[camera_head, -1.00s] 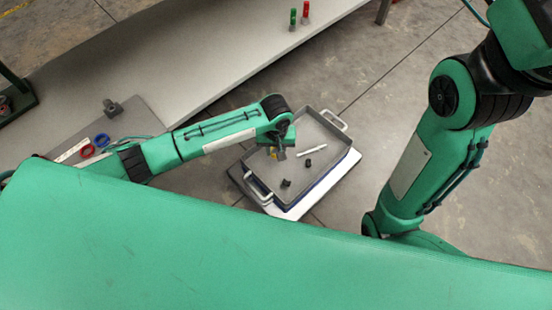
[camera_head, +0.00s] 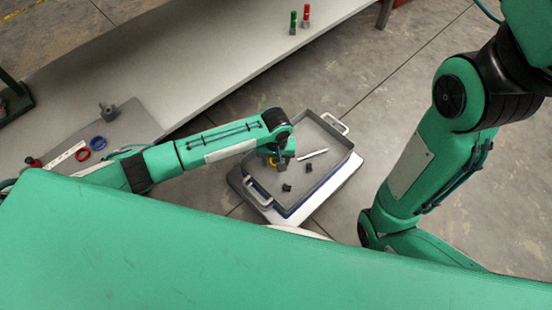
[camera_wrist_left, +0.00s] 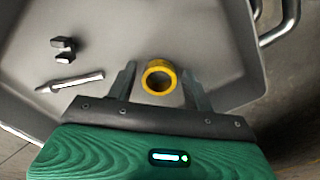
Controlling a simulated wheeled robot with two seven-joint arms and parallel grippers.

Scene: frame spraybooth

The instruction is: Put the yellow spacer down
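The yellow spacer (camera_wrist_left: 147,80) is a ring, seen with its hole facing the camera in the left wrist view. It sits between the fingers of my left gripper (camera_wrist_left: 160,82), with a narrow gap showing on each side, so the fingers look open around it. The grey tray (camera_wrist_left: 205,35) lies below. In the head view the left gripper (camera_head: 279,161) is low inside the tray (camera_head: 322,128), and a bit of the yellow spacer (camera_head: 272,163) shows there. I cannot tell if the spacer rests fully on the tray floor. My right gripper is out of view.
The tray holds a light pin (camera_head: 313,153) and small dark blocks (camera_head: 286,188). It has metal handles (camera_head: 335,123) at its ends. On the left bench lie a red ring (camera_head: 82,155), a blue ring (camera_head: 98,143) and a grey part (camera_head: 108,112). Green and red items (camera_head: 293,22) stand behind.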

